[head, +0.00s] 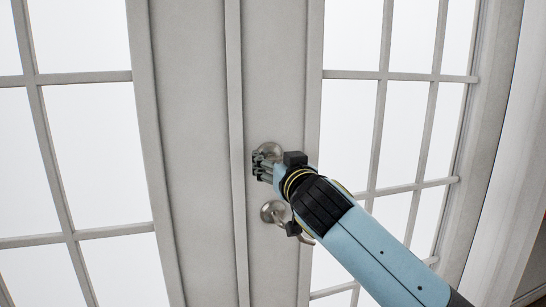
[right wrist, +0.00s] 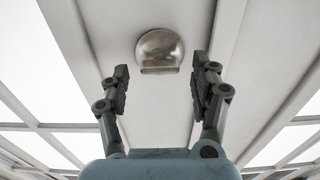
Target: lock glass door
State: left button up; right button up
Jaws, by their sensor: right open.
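The glass door (head: 275,60) is a pale frame with glass panes, and it looks closed against the neighbouring panel. A round metal lock (head: 270,149) sits on its stile, partly hidden by my right gripper. The lock also shows in the right wrist view (right wrist: 160,50), with a flat turn piece across its lower part. My right gripper (head: 261,164) is at the lock. In the right wrist view its open fingers (right wrist: 162,76) stand either side of the lock, with nothing between them. I cannot tell whether they touch it. My left gripper is not in view.
A metal door handle (head: 271,211) on a round plate is just below the lock, partly behind my right arm. Another door panel (head: 190,120) with glass panes stands to the left. A pale wall or curtain (head: 515,190) is at the far right.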

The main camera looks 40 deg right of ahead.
jog(key=shift+x, duration=1.2)
jog(key=c, duration=1.2)
